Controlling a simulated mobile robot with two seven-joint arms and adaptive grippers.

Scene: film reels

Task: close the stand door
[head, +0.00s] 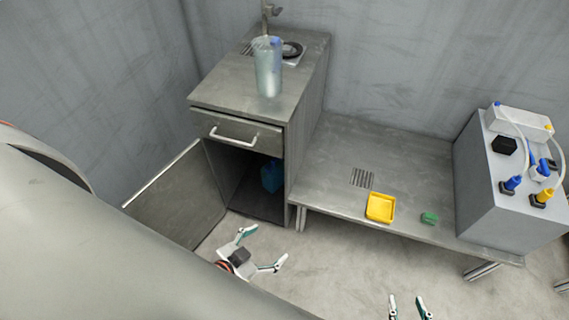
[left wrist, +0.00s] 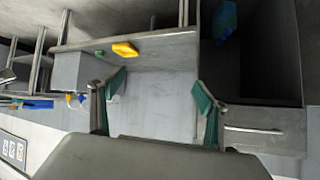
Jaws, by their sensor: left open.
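The stand door (head: 180,198) is a grey panel, swung wide open to the left of the metal stand (head: 245,88). The stand's lower compartment (head: 243,183) is exposed and dark, with a blue container (head: 271,176) inside. My left gripper (head: 265,247) is open and empty, in front of the compartment and to the right of the door, apart from both. Its spread fingers also show in the left wrist view (left wrist: 157,98), where I cannot make out the door. My right gripper (head: 406,298) is at the bottom edge, fingers apart, mostly cut off.
The drawer (head: 236,134) above the compartment appears shut. A low metal bench (head: 345,150) to the right holds a yellow tray (head: 380,207), a green block (head: 429,218) and a grey box (head: 500,190) with connectors. The floor before the stand is clear.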

